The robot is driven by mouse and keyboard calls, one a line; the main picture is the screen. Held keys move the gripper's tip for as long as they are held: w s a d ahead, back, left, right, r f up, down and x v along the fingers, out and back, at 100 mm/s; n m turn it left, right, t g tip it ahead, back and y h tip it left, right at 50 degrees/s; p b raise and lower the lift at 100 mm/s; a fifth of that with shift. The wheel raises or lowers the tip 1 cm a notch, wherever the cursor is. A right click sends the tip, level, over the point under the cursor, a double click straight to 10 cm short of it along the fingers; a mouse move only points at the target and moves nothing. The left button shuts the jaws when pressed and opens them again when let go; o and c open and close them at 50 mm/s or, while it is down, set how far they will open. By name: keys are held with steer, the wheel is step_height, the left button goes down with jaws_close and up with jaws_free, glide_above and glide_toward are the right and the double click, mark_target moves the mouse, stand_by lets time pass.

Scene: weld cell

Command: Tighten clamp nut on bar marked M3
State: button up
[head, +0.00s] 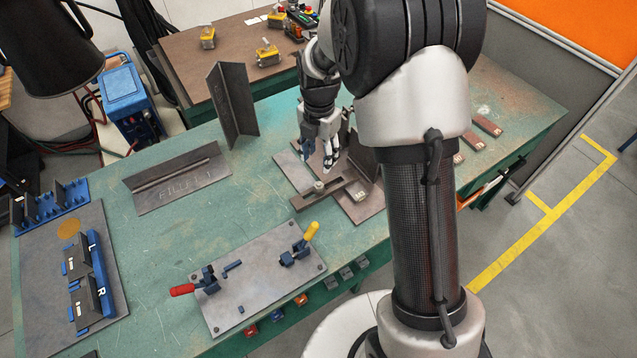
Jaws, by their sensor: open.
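A flat dark clamp bar (330,190) lies over steel plates (362,212) on the green table, right of centre in the head view. A light round nut (319,186) stands on this bar. A small pale label shows near the bar's right side, but I cannot read whether it says M3. My gripper (318,163) points down just behind and above the nut. It is open, with its fingers apart, and appears clear of the nut. My arm hides part of the plates to the right.
An upright angle plate (232,105) stands left of my gripper. A plate marked FILLET (178,180) lies further left. In front is a fixture plate (262,280) with red-handled and yellow-handled toggle clamps. Labelled bars (487,126) lie at right. The table's middle is clear.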

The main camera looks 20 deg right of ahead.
mark_target(319, 183)
step_height(319, 183, down, 12)
steer(key=b, duration=0.3)
steer(key=shift+f, duration=0.25)
steer(key=shift+c, duration=0.5)
jaws_close()
